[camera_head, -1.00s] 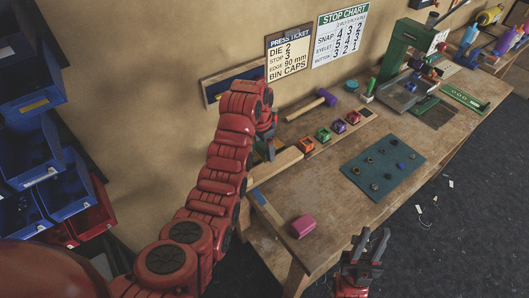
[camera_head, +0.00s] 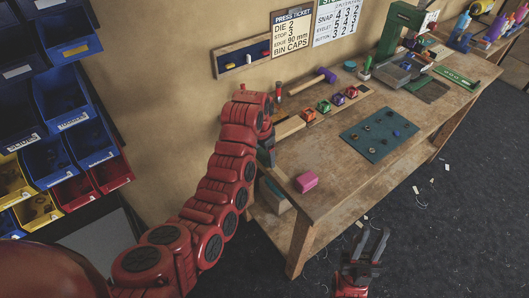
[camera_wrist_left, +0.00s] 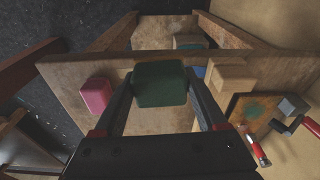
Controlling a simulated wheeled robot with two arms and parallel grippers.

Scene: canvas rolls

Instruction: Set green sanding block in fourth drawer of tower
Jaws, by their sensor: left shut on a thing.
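The green sanding block (camera_wrist_left: 160,84) is between the fingers of my left gripper (camera_wrist_left: 162,92) in the left wrist view. The block is above the near end of the workbench. In the head view my left gripper (camera_head: 266,152) is beside the bench's left end, and the block is not clear there. My right gripper (camera_head: 374,240) is open and empty, low in front of the bench. I cannot make out a drawer tower with certainty in either view.
The wooden bench (camera_head: 330,185) carries a pink block (camera_head: 307,181), a dark green mat (camera_head: 378,135) and several coloured pieces. A rack of blue bins (camera_head: 60,97), with red and yellow ones below, stands at left. Dark floor (camera_head: 450,210) lies open in front, with scattered scraps.

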